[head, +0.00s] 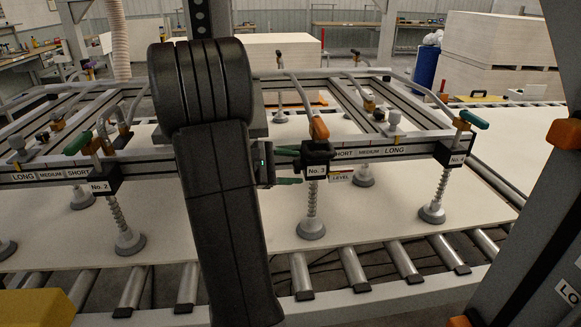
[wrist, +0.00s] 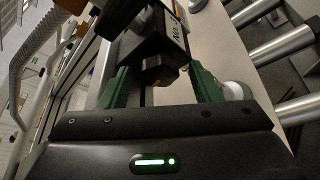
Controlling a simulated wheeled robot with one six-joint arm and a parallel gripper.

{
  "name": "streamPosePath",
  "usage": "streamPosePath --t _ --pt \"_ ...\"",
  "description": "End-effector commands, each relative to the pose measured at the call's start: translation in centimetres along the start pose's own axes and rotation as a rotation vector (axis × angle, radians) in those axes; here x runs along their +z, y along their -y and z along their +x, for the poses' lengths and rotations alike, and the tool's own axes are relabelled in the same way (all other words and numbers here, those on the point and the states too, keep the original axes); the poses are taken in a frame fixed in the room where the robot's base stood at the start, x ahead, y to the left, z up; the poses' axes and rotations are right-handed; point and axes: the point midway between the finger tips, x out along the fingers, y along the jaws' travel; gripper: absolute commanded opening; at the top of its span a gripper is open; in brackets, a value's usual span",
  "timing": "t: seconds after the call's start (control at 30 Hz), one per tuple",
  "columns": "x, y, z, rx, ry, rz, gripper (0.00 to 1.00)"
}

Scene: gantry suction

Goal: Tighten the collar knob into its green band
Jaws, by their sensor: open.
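A black knob (wrist: 158,72) sticks out of the dark collar block under the "No." label in the wrist view. In the head view this is the No. 3 collar block (head: 317,157) on the front rail. My gripper (head: 289,167) is at the left side of that block, one green finger above the other. In the wrist view my gripper (wrist: 162,88) is open, its green fingers on either side of the knob, with a gap visible on each side. A green band on the collar cannot be made out.
A suction cup (head: 311,228) on a spring stem hangs below No. 3, over a large pale sheet (head: 390,226). An orange-handled lever (head: 319,129) stands above the block. The No. 2 block (head: 101,187) is left, No. 4 (head: 450,157) right. Rollers (head: 352,267) run in front.

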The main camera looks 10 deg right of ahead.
Motion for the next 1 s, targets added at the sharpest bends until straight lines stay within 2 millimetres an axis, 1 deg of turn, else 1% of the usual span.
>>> streamPosePath --t 0.03,0.1,0.17,0.2,0.27,0.47,0.67,1.0 --pt "0.00 0.00 -0.01 0.000 0.000 0.000 0.57" --pt "0.01 0.00 -0.02 0.000 0.000 0.000 0.44" --pt "0.01 0.00 -0.02 0.000 0.000 0.000 0.32" --pt "0.01 0.00 -0.02 0.000 0.000 0.000 0.24" --pt "0.01 0.01 -0.02 0.000 0.000 0.000 0.13" --pt "-0.06 0.09 0.00 0.003 0.000 0.008 0.13" --pt "-0.33 0.37 0.12 0.023 0.000 0.059 0.13" --pt "-0.55 0.70 0.24 0.101 0.001 0.245 0.13"
